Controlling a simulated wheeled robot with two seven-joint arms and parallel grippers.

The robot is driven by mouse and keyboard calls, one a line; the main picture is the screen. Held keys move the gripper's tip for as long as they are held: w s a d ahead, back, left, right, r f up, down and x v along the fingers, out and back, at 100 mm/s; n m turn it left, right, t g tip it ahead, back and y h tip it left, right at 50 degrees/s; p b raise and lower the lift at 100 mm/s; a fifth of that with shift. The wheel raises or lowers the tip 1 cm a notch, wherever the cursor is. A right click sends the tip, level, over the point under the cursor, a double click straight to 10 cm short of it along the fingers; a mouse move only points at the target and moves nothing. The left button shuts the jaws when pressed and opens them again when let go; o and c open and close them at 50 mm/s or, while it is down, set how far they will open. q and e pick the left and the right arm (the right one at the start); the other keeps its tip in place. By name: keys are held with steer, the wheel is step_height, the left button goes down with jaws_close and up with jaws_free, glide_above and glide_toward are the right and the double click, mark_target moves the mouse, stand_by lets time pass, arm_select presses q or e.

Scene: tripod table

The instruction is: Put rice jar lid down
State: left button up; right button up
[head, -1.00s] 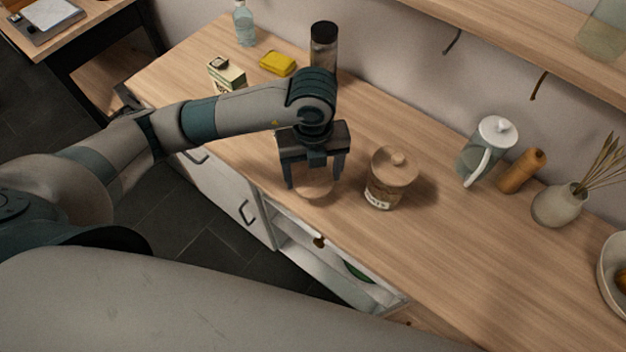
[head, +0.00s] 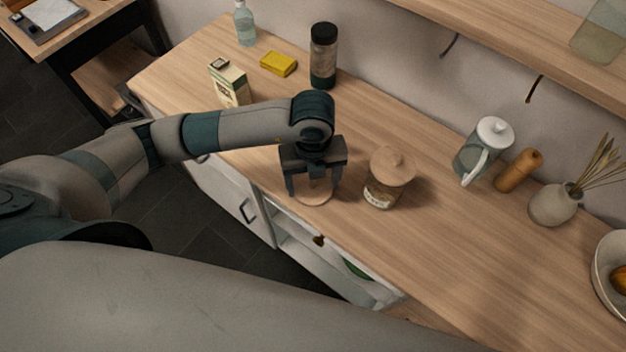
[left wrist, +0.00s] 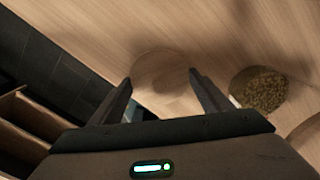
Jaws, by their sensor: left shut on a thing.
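My left gripper (head: 313,192) points down over the front part of the wooden counter (head: 440,240), left of a jar. It is shut on a round, pale wooden lid (head: 312,198), which lies flat between the fingertips. The lid also shows between the fingers in the left wrist view (left wrist: 162,70). It is at or just above the counter; I cannot tell if it touches.
A carton (head: 230,84), yellow sponge (head: 278,63), dark-capped jar (head: 323,62) and bottle (head: 245,25) stand at the back left. A pitcher (head: 475,155), pepper mill (head: 520,170), vase (head: 552,205) and bowl (head: 603,272) are at right. The counter's front edge is close.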

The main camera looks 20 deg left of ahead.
mark_target(313, 182)
arm_select(q)
steer(key=o, duration=1.1)
steer(key=shift+f, duration=0.1)
steer(key=shift+c, duration=0.2)
steer(key=shift+r, duration=0.3)
step_height(313, 182, up, 10)
steer(key=shift+f+b, duration=0.1)
steer(key=shift+b, duration=0.85)
steer(key=shift+r, duration=1)
steer(key=shift+s+f, duration=0.1)
